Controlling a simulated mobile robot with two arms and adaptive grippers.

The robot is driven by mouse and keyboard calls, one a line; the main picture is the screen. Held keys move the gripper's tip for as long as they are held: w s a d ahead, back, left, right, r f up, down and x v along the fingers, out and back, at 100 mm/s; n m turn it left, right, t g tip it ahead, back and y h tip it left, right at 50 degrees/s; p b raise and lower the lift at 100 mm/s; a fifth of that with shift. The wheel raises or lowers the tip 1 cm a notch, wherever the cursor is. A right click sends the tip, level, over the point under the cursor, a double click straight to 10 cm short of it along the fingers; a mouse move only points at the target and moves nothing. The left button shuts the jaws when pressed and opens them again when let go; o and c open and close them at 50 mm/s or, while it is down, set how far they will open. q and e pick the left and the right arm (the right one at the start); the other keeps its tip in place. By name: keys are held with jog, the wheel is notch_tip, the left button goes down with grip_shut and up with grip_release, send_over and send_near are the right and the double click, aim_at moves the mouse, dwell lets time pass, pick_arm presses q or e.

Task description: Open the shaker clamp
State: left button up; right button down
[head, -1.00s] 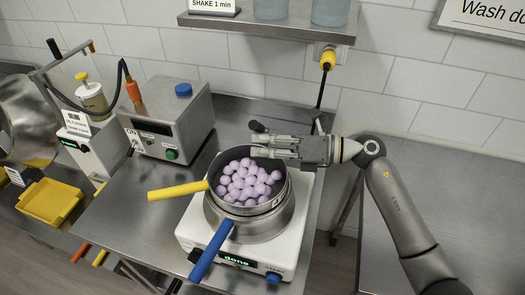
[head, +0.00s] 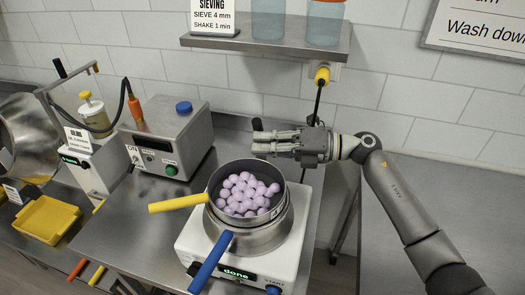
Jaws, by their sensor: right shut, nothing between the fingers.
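The white shaker (head: 188,247) stands on the steel table with a green "done" display. On it sits a steel pan (head: 255,240) with a blue handle. A dark-rimmed sieve (head: 212,190) with a yellow handle rests in the pan, full of lilac gummy balls (head: 243,195). My right gripper (head: 258,143) is shut and empty, pointing left just behind the sieve's back rim, apart from it in the picture. A small black knob (head: 257,125) shows beside its fingertips; I cannot tell whether it belongs to the clamp. The clamp is not clearly visible. My left gripper is out of view.
A grey control box (head: 165,140) with blue and green buttons stands left of the shaker. A steel shelf (head: 270,42) with containers hangs above. A yellow tray (head: 45,220) is at far left. The counter (head: 440,215) on the right is clear.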

jog(key=shift+w+d+r+m, duration=0.15)
jog(key=shift+w+r+m, duration=0.4)
jog(key=shift+m, duration=0.45)
jog(key=shift+w, duration=0.1)
